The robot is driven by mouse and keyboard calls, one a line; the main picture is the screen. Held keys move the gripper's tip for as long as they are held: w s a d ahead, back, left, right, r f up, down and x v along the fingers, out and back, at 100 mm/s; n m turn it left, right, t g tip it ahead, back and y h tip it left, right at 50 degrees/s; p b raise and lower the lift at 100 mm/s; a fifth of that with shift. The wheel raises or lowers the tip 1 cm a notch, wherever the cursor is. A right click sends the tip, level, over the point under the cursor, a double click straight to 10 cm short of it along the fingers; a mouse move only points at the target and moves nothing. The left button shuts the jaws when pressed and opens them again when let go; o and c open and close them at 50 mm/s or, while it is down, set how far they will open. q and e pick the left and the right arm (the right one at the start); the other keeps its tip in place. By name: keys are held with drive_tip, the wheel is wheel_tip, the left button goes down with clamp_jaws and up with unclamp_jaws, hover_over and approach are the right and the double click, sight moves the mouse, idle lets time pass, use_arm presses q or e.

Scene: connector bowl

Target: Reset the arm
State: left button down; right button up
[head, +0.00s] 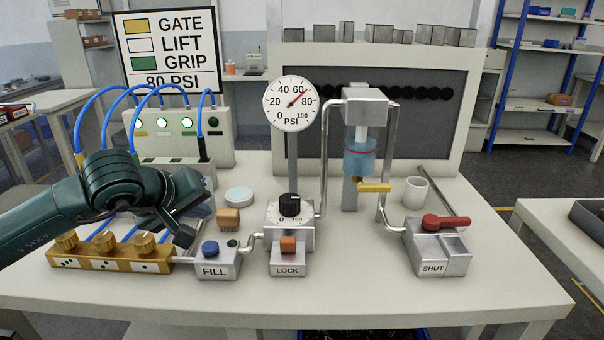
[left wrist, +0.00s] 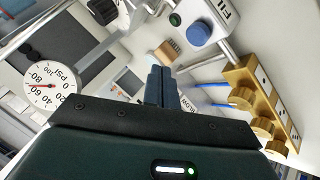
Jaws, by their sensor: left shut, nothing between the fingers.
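My left arm comes in from the left in the head view, over the brass valve block (head: 110,264). My left gripper (head: 187,232) is shut and empty, beside the FILL box (head: 217,264) with its blue button (head: 210,248). The left wrist view shows its closed fingers (left wrist: 160,85) with nothing between them. The blue button (left wrist: 201,32) and the brass valve block (left wrist: 264,105) also show there, apart from the fingers. My arm partly hides the blue hoses and the panel behind. My right gripper is not in view.
A PSI gauge (head: 291,104) has its needle between 60 and 80. The LOCK box (head: 288,262), a clear cylinder (head: 359,158), a white cup (head: 415,193) and the SHUT box (head: 437,254) with a red lever stand to the right. The table's front right is clear.

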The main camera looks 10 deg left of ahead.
use_arm(q)
drive_tip(key=s+d+n+t+h+p, duration=0.1)
drive_tip(key=s+d+n+h+p, duration=0.25)
drive_tip(key=d+n+h, duration=0.7)
drive_tip(key=s+d+n+t+h+p, duration=0.2)
drive_tip(key=s+d+n+h, duration=0.25)
drive_tip(key=d+n, duration=0.95)
drive_tip(key=a+f+n+t+y+p, duration=0.2)
drive_tip(key=a+f+n+t+y, duration=0.35)
drive_tip(key=n, duration=1.55)
drive_tip(key=s+a+f+n+g+y+p, duration=0.1)
drive_tip(key=s+f+n+g+y, duration=0.2)
drive_tip(key=s+f+n, duration=0.2)
drive_tip(key=s+a+f+n+g+y, duration=0.1)
drive_tip(key=s+f+n+g+y, duration=0.3)
drive_tip(key=f+n, duration=0.6)
wheel_tip(320, 180, down, 2)
drive_tip(key=shift+s+a+f+p, duration=0.15)
drive_tip(key=shift+s+a+p, duration=0.25)
drive_tip(key=shift+s, duration=0.25)
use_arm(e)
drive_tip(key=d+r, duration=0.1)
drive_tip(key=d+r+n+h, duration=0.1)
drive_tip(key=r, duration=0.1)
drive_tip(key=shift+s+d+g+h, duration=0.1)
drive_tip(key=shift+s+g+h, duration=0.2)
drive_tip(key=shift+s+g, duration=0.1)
